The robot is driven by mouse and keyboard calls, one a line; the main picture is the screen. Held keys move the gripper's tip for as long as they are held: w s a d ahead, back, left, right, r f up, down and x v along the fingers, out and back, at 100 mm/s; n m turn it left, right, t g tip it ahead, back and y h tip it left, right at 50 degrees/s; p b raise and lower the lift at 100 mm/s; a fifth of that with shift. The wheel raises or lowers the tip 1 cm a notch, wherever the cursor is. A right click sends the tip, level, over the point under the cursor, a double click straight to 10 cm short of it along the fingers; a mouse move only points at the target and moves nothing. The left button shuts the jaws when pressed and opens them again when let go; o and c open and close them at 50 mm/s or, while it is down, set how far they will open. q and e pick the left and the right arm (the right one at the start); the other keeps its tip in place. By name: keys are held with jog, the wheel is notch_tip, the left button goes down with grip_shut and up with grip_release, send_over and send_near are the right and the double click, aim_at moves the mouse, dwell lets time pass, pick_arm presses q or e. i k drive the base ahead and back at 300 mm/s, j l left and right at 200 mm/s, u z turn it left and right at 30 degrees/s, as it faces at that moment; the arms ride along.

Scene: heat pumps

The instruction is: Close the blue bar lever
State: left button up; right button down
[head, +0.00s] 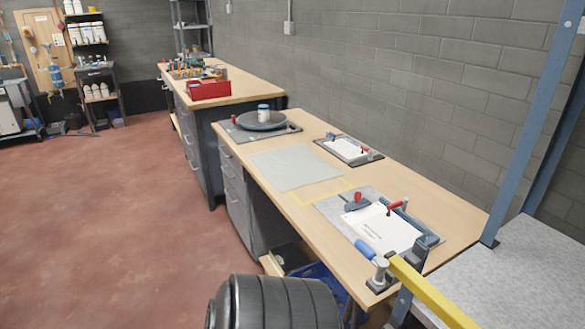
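A blue bar-shaped lever handle (367,250) shows at the near left corner of the grey fixture plate (333,213) on the wooden workbench. It slants out from a grey metal base (380,270). Whether the lever is open or closed is not clear at this size. A white sheet (385,232) lies on the plate. Red-handled clamps (394,207) stand at the plate's far side. Neither of my grippers is in view.
A yellow bar (432,292) and a blue upright post (535,130) stand close to the fixture on the right. A dark ribbed round object (272,302) is in front of the bench. The red floor (110,220) at left is clear.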

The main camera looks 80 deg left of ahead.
aim_at(378, 280)
jog(key=u, duration=1.95)
jog(key=k+j+z, duration=0.1)
jog(key=k+j, duration=0.1)
jog(key=j, duration=0.1)
